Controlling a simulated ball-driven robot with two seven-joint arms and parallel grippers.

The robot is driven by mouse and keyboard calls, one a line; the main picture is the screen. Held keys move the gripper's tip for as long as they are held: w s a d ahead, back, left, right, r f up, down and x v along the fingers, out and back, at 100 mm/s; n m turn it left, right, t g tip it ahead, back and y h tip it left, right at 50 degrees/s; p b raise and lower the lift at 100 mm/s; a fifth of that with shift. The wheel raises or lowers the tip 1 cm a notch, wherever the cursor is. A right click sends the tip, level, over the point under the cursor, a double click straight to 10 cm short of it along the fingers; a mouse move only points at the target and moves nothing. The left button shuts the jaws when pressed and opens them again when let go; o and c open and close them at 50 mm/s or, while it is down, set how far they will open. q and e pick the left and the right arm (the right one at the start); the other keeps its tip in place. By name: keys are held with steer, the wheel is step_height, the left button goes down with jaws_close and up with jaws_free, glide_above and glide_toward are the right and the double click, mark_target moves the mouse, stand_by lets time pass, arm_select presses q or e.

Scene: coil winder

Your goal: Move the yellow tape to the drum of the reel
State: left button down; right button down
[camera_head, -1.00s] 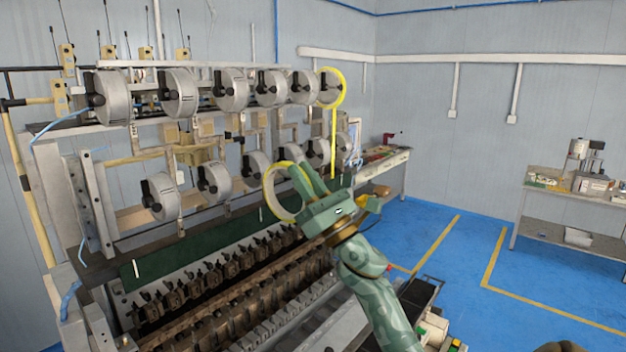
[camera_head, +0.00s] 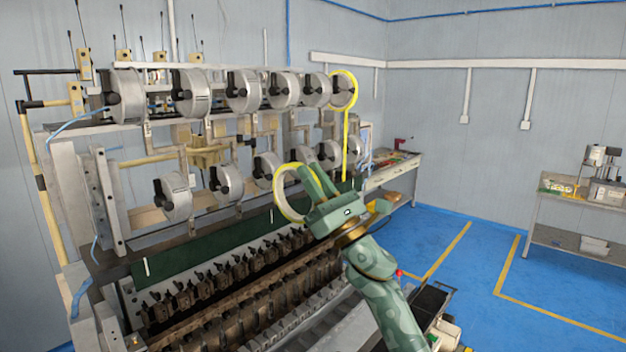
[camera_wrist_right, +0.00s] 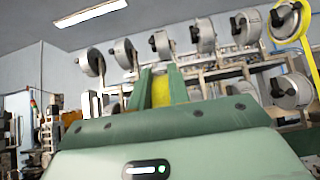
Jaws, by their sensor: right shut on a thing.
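My right gripper (camera_head: 311,178) is shut on a yellow tape ring (camera_head: 278,198) in the head view, in front of the lower row of reels. In the wrist view the yellow tape (camera_wrist_right: 161,93) shows between the two green fingers (camera_wrist_right: 161,85). The winder has two rows of grey reel drums (camera_head: 240,91) with black hubs. The rightmost upper reel (camera_head: 343,90) has yellow around its rim, and a yellow strip (camera_head: 345,145) hangs down from it. It also shows in the wrist view (camera_wrist_right: 290,20), at the upper right. My left gripper is out of view.
A row of dark clamps (camera_head: 235,280) and a green panel (camera_head: 200,248) lie below the reels. A workbench (camera_head: 392,168) stands behind on the right, and another table (camera_head: 575,200) at far right. The blue floor (camera_head: 480,270) between is mostly clear.

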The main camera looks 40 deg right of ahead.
mark_target(284, 171)
steer(key=shift+w, duration=0.1)
stand_by(0.3)
steer(key=shift+w+a+b, duration=0.2)
steer(key=shift+w+b, duration=0.9)
steer(key=shift+w, duration=1)
steer(key=shift+w+a+b, duration=0.15)
steer(key=shift+w+b, duration=0.95)
steer(key=shift+w, duration=0.95)
steer(key=shift+w+a+b, duration=0.2)
steer(key=shift+w+b, duration=1.5)
steer(key=shift+w, duration=0.3)
steer(key=shift+w+a+b, duration=0.15)
steer(key=shift+w+b, duration=1.55)
steer(key=shift+w, duration=0.3)
steer(key=shift+d, duration=0.35)
steer(key=shift+w+d+b, duration=0.15)
steer(key=shift+d+b, duration=1.25)
steer(key=shift+d, duration=0.5)
steer(key=shift+d, duration=0.15)
